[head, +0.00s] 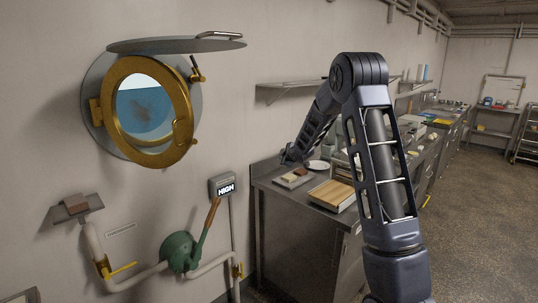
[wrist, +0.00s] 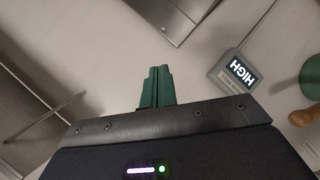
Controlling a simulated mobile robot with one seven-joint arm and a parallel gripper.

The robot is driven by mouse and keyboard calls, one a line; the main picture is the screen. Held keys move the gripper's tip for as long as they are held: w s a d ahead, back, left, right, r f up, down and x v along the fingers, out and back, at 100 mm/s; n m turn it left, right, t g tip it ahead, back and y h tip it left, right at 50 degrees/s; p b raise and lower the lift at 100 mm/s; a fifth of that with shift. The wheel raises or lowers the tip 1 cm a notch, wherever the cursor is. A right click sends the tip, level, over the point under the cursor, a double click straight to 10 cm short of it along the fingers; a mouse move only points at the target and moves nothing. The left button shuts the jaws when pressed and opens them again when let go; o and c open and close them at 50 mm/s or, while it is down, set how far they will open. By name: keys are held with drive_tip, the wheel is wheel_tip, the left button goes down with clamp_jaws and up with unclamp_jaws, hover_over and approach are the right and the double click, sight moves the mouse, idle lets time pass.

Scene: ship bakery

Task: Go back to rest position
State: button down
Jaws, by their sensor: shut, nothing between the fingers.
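My gripper (wrist: 157,70) shows in the wrist view as two green fingers pressed together, with nothing between them. In the head view my arm rises on the right, bends at a high elbow and slopes down to the left, ending near the wall above the counter's near end. The gripper itself is hard to make out there. The fingers appear clear of any object in the wrist view.
A grey box reading HIGH (head: 222,186) is on the wall, also in the wrist view (wrist: 236,73). A green valve (head: 178,252) with a wooden lever, a brass porthole (head: 150,110) and a metal counter (head: 290,215) are near. Open floor (head: 470,215) lies right.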

drive_tip(key=s+d+r+m+g+h, duration=0.1)
drive_tip(key=s+d+r+m+h, duration=0.15)
drive_tip(key=s+d+r, duration=0.4)
drive_tip(key=s+d+r+m+g+h, duration=0.1)
drive_tip(key=s+d+r+m, duration=0.25)
drive_tip(key=s, duration=0.55)
drive_tip(key=s+d+r+m+h, duration=0.1)
drive_tip(key=s+d+r+m, duration=0.25)
drive_tip(key=s+d, duration=0.3)
drive_tip(key=s+d+f+m+g, duration=0.1)
drive_tip(key=s+d+m+g, duration=0.1)
drive_tip(key=s, duration=1.5)
drive_tip(key=s+d+f+m+g, duration=0.1)
drive_tip(key=s+m, duration=0.4)
drive_tip(key=s, duration=1.3)
drive_tip(key=shift+d+g, duration=0.8)
drive_tip(key=shift+g, duration=0.3)
drive_tip(key=shift+w, duration=0.1)
